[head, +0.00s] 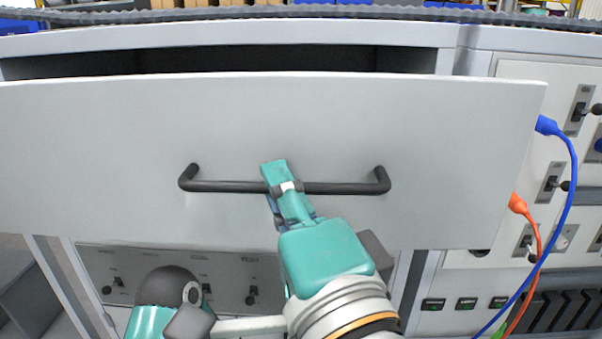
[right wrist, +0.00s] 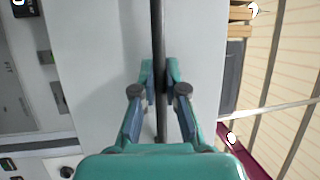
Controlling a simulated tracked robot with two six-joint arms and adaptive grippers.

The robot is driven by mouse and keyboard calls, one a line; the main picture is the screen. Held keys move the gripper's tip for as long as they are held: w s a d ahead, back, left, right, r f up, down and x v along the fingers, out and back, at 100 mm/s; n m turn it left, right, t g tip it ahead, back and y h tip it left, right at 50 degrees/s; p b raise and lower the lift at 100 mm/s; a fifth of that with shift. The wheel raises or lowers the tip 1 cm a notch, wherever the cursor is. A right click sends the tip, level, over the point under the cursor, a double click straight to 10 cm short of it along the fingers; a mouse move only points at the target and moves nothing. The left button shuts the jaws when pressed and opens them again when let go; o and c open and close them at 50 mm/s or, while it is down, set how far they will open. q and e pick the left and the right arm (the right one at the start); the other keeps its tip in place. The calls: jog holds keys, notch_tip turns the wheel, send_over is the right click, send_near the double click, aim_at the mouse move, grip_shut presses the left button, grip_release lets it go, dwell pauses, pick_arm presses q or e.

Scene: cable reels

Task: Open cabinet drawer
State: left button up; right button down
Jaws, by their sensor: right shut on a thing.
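The white drawer front (head: 450,150) stands out from the cabinet (head: 455,36), and a dark opening (head: 250,61) shows behind its top edge, so the drawer is partly open. A black bar handle (head: 230,187) runs across the drawer front. My right gripper (head: 286,188) is shut on the handle near its middle. In the right wrist view the handle (right wrist: 158,40) passes between the teal fingers of this gripper (right wrist: 160,90). The drawer's contents are hidden. My left gripper is not in view.
A blue cable (head: 573,190) and an orange cable (head: 537,240) hang from plugs on the switch panel (head: 515,85) at right, close to the drawer's right edge. Another panel with knobs (head: 230,270) lies below the drawer. Bins and boxes stand behind the cabinet top.

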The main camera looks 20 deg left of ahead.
jog(key=shift+s+f, duration=0.2)
jog(key=shift+s, duration=0.4)
jog(key=c, duration=1.2)
grip_release()
jog(key=shift+r, duration=0.1)
jog(key=shift+s+d, duration=0.1)
jog(key=shift+d, duration=0.05)
jog(key=v, duration=0.7)
